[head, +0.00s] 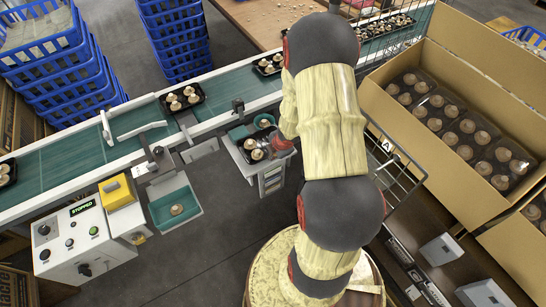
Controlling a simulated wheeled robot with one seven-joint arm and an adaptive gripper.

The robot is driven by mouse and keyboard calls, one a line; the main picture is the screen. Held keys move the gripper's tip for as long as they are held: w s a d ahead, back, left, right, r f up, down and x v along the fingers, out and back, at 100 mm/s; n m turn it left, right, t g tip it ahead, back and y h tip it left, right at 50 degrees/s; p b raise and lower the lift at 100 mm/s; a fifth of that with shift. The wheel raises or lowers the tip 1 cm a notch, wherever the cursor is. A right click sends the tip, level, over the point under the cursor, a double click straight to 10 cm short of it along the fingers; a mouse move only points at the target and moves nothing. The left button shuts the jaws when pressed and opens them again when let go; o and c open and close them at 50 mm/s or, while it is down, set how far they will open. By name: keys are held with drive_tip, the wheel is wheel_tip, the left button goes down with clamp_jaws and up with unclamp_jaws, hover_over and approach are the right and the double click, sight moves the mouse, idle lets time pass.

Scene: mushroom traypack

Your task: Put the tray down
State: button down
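A black tray (263,141) with a few pale brown mushrooms is at a small grey-white stand (247,171) beside the conveyor, just left of my arm. My gripper (281,146) is at the tray's right side, mostly hidden behind my own arm. I cannot tell whether its fingers are closed on the tray's rim, or whether the tray rests on the stand or hangs just above it.
The green conveyor belt (90,153) carries several black mushroom trays, and its control box display reads STOPPED (82,208). A green pan (174,208) holds one mushroom. A large cardboard box (455,75) with packed trays stands right, near a wire rack (399,168). Blue crates (172,35) are stacked behind.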

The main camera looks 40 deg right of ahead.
drive_tip(key=shift+f, duration=0.15)
drive_tip(key=shift+f, duration=0.3)
drive_tip(key=c, duration=2.1)
unclamp_jaws()
drive_tip(key=shift+o, duration=0.3)
drive_tip(key=shift+r, duration=0.1)
drive_tip(key=shift+r, duration=0.25)
drive_tip(key=p+v, duration=0.6)
drive_tip(key=v, duration=0.6)
drive_tip(key=shift+p, duration=0.4)
drive_tip(key=shift+s+f, duration=0.1)
